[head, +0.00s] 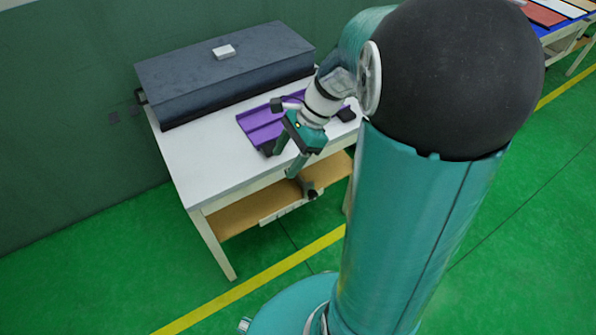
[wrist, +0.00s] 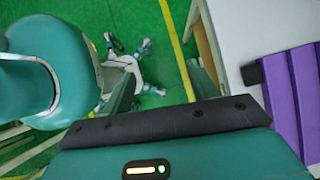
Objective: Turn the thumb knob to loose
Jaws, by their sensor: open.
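A purple ribbed panel (head: 262,124) lies on the white table (head: 205,160), partly hidden behind my wrist. It also shows at the right of the wrist view (wrist: 292,88), with a small black block (wrist: 251,74) at its corner. Another black piece (head: 347,114) sits by its right end in the head view. I cannot make out which part is the thumb knob. My gripper (head: 290,158) is open and empty, at the table's front edge beside the panel. In the wrist view its fingers (wrist: 163,85) point over the floor, apart from the panel.
A dark grey box (head: 225,75) stands along the back of the table, with a small white block (head: 224,51) on top. A wooden shelf (head: 235,215) runs below the tabletop. The table's left part is clear. Another table (head: 565,30) stands at the far right.

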